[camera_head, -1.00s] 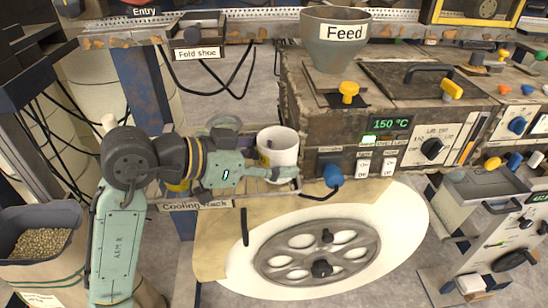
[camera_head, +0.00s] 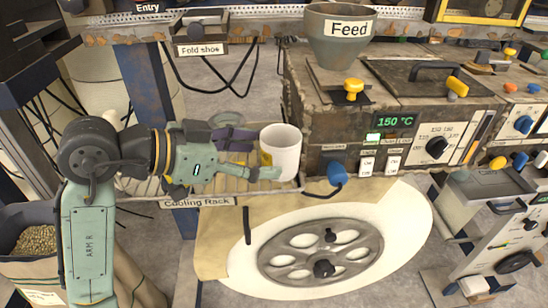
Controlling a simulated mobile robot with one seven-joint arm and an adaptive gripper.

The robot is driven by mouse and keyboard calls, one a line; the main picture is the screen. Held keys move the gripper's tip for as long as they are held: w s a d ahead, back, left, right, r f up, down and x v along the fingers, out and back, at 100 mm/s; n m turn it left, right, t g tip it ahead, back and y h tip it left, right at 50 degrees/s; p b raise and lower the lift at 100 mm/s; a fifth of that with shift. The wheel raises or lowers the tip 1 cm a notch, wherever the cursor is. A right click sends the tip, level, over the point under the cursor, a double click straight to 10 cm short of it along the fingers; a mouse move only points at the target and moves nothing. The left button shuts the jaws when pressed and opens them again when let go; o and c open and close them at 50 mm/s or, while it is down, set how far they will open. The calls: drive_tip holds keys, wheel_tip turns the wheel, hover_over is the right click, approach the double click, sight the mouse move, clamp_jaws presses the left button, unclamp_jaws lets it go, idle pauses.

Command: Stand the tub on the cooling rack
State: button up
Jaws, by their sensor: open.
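The white tub (camera_head: 284,153) stands upright and open-topped at the right end of the cooling rack (camera_head: 142,187), beside the oven's left side. It seems to rest on the rack, but its base is partly hidden by a finger. A yellow patch shows on its left side. My gripper (camera_head: 260,157) reaches in from the left, low and level. It is open, with one teal finger across the front of the tub's lower part. The far finger is hard to make out, and I cannot tell whether either finger touches the tub.
The oven (camera_head: 330,110) with the Feed hopper (camera_head: 338,45) stands just right of the tub. A blue knob (camera_head: 337,174) sticks out near it. A purple-grey item (camera_head: 232,138) lies behind my gripper. The fold shoe shelf (camera_head: 200,47) is above, with hanging cables.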

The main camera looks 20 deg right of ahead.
drive_tip(key=b+v, duration=0.1)
drive_tip(key=v, duration=0.6)
drive_tip(key=shift+a+r, duration=0.1)
drive_tip(key=shift+a, duration=0.15)
drive_tip(key=shift+r, duration=0.1)
